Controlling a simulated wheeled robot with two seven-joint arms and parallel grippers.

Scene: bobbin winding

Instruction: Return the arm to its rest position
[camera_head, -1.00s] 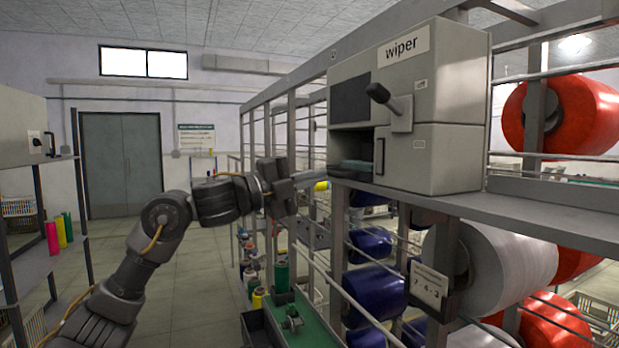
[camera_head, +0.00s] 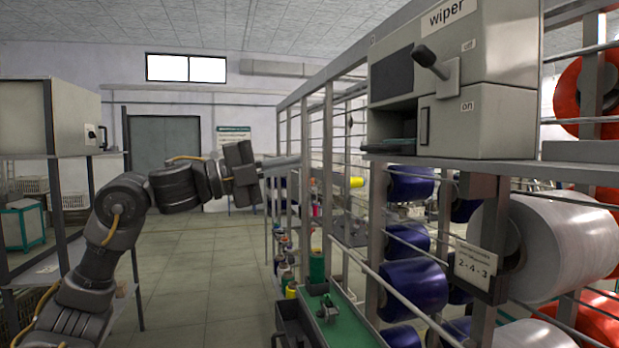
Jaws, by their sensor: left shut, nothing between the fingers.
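My left arm comes in from the lower left and bends at the elbow to the right. My left gripper (camera_head: 290,161) is at its end, raised in front of the rack's near posts and left of the wiper box. Its fingers are shut with nothing between them and point right. The wiper box (camera_head: 480,85) is grey, with a lever on its front and "off" and "on" labels. The gripper is apart from this box. My right gripper is not in view.
The metal rack (camera_head: 385,290) runs along the right with blue bobbins (camera_head: 413,288), a white bobbin (camera_head: 565,245) and red ones. A green tray (camera_head: 345,318) holds small spools. Another shelf with a grey box (camera_head: 65,118) stands at left. The floor aisle (camera_head: 200,250) between is clear.

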